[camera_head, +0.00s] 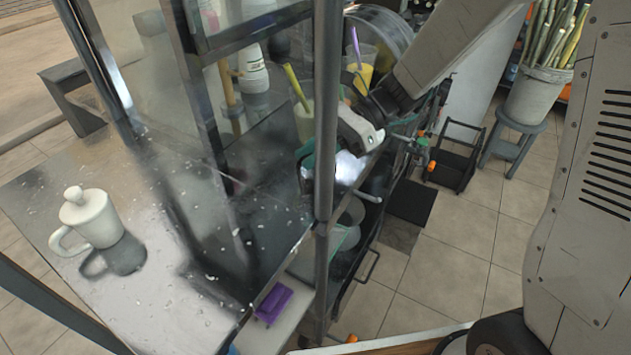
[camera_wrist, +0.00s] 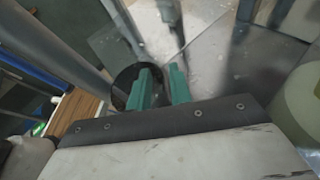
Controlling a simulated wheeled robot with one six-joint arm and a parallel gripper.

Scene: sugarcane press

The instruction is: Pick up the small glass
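My gripper (camera_head: 309,163) is partly hidden behind a metal post in the head view, low over the wet metal counter. In the wrist view its two teal fingers (camera_wrist: 161,72) stand close together with a narrow gap and nothing visible between them. A clear glass with a yellow-green straw (camera_head: 303,118) stands on the counter just behind my gripper. Another glass with a yellow drink and purple straw (camera_head: 360,76) stands farther back. A pale, rounded container (camera_wrist: 302,100) fills the right edge of the wrist view. I cannot tell which of these is the small glass.
The metal counter (camera_head: 170,305) is wet and bears a white lidded mug (camera_head: 91,218) at left. A metal post (camera_head: 325,110) and glass panels stand close to my arm. A purple block (camera_head: 273,303) lies near the counter's front edge. A stool (camera_head: 511,140) holds a bucket of cane.

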